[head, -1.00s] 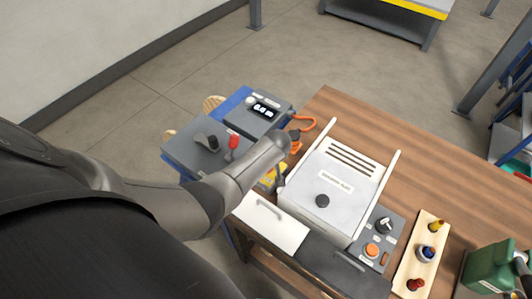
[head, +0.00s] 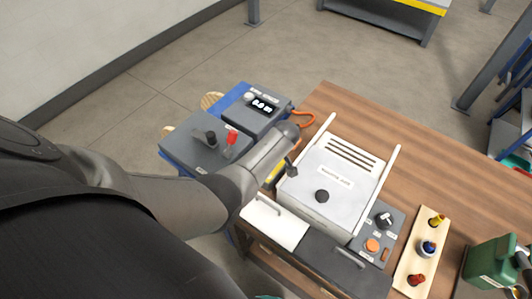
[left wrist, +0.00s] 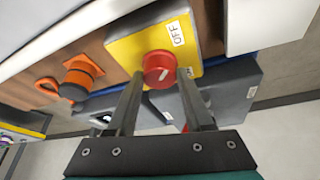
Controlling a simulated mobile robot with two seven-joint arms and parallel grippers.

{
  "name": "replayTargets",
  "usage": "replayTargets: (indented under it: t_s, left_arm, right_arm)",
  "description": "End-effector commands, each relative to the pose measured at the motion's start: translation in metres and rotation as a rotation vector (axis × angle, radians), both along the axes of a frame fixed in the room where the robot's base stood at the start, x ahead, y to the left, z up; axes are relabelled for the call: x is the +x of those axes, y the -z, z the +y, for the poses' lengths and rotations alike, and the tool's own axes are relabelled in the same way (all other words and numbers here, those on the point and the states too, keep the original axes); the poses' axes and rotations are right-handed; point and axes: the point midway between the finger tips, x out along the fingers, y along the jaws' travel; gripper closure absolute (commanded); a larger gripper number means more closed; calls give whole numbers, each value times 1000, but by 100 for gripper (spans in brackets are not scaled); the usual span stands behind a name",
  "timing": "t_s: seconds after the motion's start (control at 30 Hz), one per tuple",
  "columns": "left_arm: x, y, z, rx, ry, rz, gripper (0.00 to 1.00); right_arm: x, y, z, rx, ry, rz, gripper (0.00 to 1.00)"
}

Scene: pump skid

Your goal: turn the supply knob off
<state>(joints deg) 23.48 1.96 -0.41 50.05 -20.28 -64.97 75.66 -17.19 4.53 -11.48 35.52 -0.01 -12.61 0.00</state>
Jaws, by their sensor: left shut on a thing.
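The red supply knob (left wrist: 158,70) sits on a yellow box (left wrist: 130,52) in the left wrist view. It has a short slanted white mark, and an OFF label (left wrist: 178,33) lies above and right of it. My left gripper (left wrist: 160,76) is shut on the knob, one finger on each side. In the head view my left forearm hides the gripper and the knob; only a sliver of the yellow box (head: 276,176) shows. My right gripper is not clearly seen.
A control panel (head: 376,232), a tray of coloured plugs (head: 408,262) and a green jug (head: 492,262) stand to the right.

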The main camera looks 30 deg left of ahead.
Motion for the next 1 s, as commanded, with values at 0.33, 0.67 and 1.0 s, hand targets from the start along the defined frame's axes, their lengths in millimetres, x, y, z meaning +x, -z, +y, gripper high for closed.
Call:
replayTargets:
  t_s: [0.33,0.67,1.0]
  left_arm:
    - [0,0,1,-1,-1,-2,19]
    - [0,-4,-1,0,0,-1,19]
    - [-7,-45,-16,-1,1,-4,19]
  right_arm:
    - [0,0,0,0,0,0,50]
    - [0,-2,0,0,0,0,50]
    - [0,-22,0,-1,0,0,50]
